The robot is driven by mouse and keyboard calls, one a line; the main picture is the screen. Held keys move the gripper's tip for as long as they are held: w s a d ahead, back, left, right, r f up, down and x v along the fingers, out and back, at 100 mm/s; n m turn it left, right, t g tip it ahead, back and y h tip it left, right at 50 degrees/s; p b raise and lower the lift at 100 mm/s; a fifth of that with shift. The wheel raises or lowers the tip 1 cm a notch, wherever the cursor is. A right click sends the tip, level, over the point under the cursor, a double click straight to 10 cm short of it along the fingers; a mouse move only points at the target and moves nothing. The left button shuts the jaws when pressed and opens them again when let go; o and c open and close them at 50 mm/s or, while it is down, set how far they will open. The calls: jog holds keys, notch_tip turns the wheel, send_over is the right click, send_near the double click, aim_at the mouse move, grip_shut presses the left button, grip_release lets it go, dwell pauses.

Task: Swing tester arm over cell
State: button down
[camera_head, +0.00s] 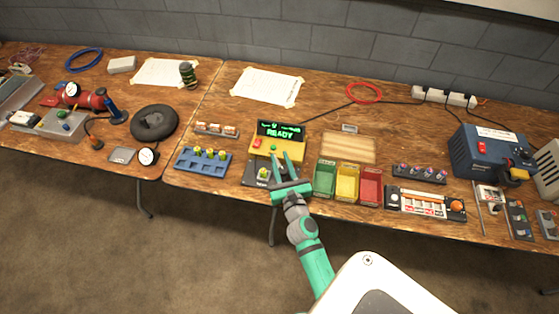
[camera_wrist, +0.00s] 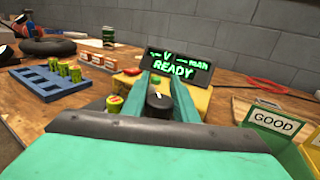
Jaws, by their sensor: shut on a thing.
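The yellow tester (camera_head: 277,149) stands on the wooden bench, its dark display (camera_head: 281,130) reading READY in green. My gripper (camera_head: 281,162) reaches over the tester's dark front plate (camera_head: 254,169). In the wrist view my gripper (camera_wrist: 160,85) is shut on a black knob (camera_wrist: 158,101), which looks like the tester arm's handle. The rest of the arm is hidden by my fingers. A green-yellow cell (camera_head: 263,173) stands upright on the plate just left of my gripper; the cell also shows in the wrist view (camera_wrist: 114,104), beside my left finger and apart from the knob.
A blue rack (camera_head: 203,164) with several cells stands left of the tester. Green (camera_head: 325,180), yellow (camera_head: 347,184) and red (camera_head: 370,188) bins stand close on the right; the green one is labelled GOOD. A wooden board (camera_head: 349,147) lies behind them.

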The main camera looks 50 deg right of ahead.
jog(key=c, duration=1.4)
grip_release()
jog(key=shift+s+a, duration=0.1)
jog(key=shift+s, duration=0.05)
jog(key=shift+s+a, duration=0.25)
jog(key=shift+s, duration=0.3)
jog(key=shift+v, duration=4.65)
jog(key=shift+a, duration=0.1)
